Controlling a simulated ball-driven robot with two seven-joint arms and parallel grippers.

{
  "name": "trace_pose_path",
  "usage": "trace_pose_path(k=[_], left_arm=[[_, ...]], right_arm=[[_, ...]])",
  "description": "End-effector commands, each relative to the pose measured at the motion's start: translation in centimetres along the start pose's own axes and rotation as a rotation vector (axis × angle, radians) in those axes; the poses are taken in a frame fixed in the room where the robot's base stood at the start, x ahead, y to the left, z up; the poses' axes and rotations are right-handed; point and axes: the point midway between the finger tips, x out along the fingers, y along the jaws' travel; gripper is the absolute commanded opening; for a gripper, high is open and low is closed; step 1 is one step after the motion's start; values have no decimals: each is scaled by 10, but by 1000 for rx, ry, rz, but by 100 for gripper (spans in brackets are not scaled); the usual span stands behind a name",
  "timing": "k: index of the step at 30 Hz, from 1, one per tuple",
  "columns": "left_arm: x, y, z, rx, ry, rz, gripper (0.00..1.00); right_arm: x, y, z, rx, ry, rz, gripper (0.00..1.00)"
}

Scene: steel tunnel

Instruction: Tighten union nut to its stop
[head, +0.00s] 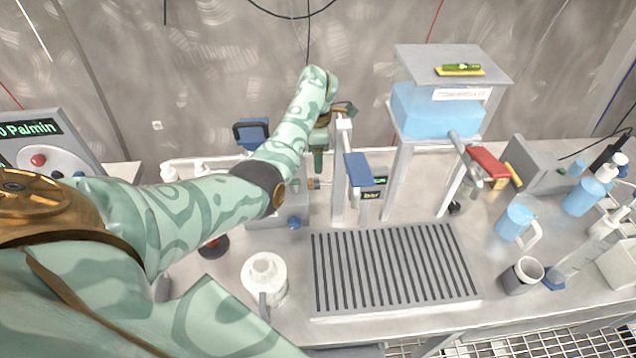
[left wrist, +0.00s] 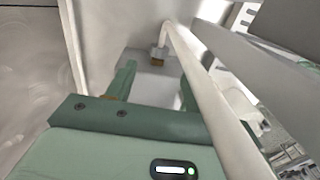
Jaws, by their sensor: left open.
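A small brass nut (left wrist: 158,54) sits at the end of a pale pipe in the left wrist view. I take it to be the union nut. In the head view a small brass fitting (head: 313,184) shows just below my left gripper, but I cannot tell whether it is the same nut. My left gripper (head: 319,160) points down beside the pale upright pipe. In the left wrist view its two green fingers (left wrist: 155,82) are apart, and the nut shows beyond the gap between them. I see nothing held. My right gripper is not in view.
A slatted drain tray (head: 392,268) lies in front.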

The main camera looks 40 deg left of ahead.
Motion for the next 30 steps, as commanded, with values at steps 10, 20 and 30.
trace_pose_path(k=[10, 20, 30], left_arm=[[77, 0, 0, -1, 1, -3, 52], [88, 0, 0, -1, -1, 0, 52], [88, 0, 0, -1, -1, 0, 8]], right_arm=[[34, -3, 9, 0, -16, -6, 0], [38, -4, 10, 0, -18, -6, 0], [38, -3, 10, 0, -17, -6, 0]])
